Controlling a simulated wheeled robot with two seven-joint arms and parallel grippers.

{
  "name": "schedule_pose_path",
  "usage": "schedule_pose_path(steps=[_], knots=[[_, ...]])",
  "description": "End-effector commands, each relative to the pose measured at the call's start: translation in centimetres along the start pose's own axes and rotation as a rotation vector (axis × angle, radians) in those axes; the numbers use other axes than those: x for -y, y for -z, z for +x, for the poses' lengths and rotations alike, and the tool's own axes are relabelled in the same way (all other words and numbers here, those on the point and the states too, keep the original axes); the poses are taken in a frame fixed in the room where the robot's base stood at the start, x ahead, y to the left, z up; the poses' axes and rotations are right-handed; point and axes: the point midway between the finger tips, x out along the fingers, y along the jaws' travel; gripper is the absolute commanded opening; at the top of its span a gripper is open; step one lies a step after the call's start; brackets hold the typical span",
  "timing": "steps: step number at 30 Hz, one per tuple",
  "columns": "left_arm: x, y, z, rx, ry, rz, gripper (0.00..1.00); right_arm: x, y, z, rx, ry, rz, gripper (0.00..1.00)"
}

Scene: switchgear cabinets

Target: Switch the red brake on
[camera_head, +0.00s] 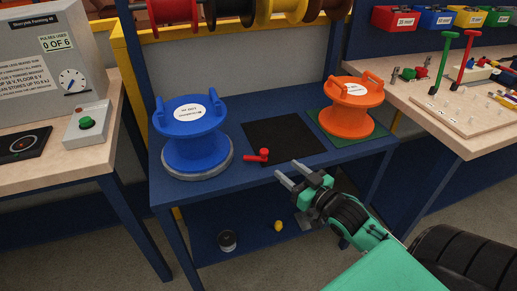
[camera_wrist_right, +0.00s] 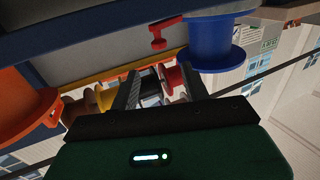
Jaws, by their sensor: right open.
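The red brake (camera_head: 258,156) is a small red handle with a knob, on the blue bench top between the blue spool (camera_head: 192,135) and the black square mat (camera_head: 284,141). It also shows in the right wrist view (camera_wrist_right: 158,33), near the top, left of the blue spool (camera_wrist_right: 216,42). My right gripper (camera_head: 286,169) is open and empty, at the front edge of the bench, to the right of the brake and nearer to me. Its two fingers (camera_wrist_right: 148,76) show apart in the wrist view, not touching the brake. My left gripper is not in view.
An orange spool (camera_head: 353,107) stands on a green mat at the bench's right. A side table (camera_head: 450,115) at the right holds green and red levers. A grey panel box (camera_head: 50,65) stands on the left table. The black mat is clear.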

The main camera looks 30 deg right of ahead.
Motion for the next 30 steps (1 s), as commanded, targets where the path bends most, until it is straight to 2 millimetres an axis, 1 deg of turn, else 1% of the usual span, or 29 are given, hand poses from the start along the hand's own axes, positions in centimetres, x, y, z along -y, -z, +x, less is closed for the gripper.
schedule_pose_path(steps=[5, 24, 30], knots=[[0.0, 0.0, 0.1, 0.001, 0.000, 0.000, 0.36, 0.0, 0.1, 2.0, -0.003, 0.000, 0.000, 0.47], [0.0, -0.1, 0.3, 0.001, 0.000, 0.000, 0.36, 0.0, 0.0, 10.9, 0.000, -0.001, -0.001, 0.47], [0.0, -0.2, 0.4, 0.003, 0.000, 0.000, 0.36, -0.1, -0.1, 12.6, 0.002, -0.001, -0.001, 0.47]])
